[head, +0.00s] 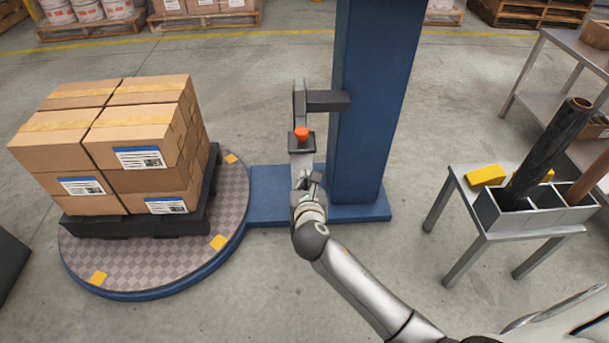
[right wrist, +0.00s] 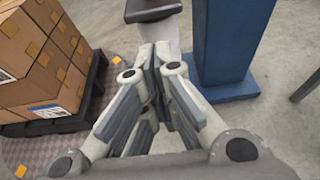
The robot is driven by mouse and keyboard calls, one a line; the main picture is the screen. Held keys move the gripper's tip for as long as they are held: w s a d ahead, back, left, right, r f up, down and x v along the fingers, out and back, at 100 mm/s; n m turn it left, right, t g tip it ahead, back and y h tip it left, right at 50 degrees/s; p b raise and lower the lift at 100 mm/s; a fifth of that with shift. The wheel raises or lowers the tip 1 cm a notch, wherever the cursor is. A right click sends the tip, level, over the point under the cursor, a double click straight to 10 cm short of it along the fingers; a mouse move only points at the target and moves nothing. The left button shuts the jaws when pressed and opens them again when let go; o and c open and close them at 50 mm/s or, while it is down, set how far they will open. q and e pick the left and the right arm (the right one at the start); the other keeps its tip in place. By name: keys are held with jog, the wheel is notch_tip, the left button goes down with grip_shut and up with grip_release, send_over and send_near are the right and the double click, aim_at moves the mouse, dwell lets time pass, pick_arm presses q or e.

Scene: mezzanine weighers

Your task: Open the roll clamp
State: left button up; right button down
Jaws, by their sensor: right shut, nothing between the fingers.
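The roll clamp (head: 299,103) is a grey upright piece on a short dark arm (head: 328,101) that sticks out from the blue column (head: 371,90). An orange knob (head: 301,134) sits on a dark block at its lower part. In the right wrist view, a dark block (right wrist: 152,10) and a pale upright below it show beyond the fingers. My right gripper (head: 304,172) is just below the knob in the head view, its fingers (right wrist: 160,58) shut with nothing between them. Whether the fingertips touch the clamp, I cannot tell. My left gripper is not in view.
Stacked boxes (head: 60,140) on a black pallet (head: 140,224) stand on the round turntable (head: 135,272) at left. Floor between is clear.

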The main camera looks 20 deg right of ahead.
jog(key=b, duration=0.2)
send_near(303, 160)
jog(key=w, duration=0.3)
jog(key=w+d+f, duration=0.1)
jog(key=w+f+b, duration=0.1)
jog(key=shift+w+d, duration=0.1)
jog(key=shift+d, duration=0.2)
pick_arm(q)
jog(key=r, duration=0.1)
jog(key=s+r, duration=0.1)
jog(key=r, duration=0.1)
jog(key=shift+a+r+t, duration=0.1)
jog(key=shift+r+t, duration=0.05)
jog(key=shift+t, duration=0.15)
pick_arm(e)
jog(key=shift+w+d+f, duration=0.1)
jog(key=shift+w+d, duration=0.05)
jog(key=shift+w, duration=0.2)
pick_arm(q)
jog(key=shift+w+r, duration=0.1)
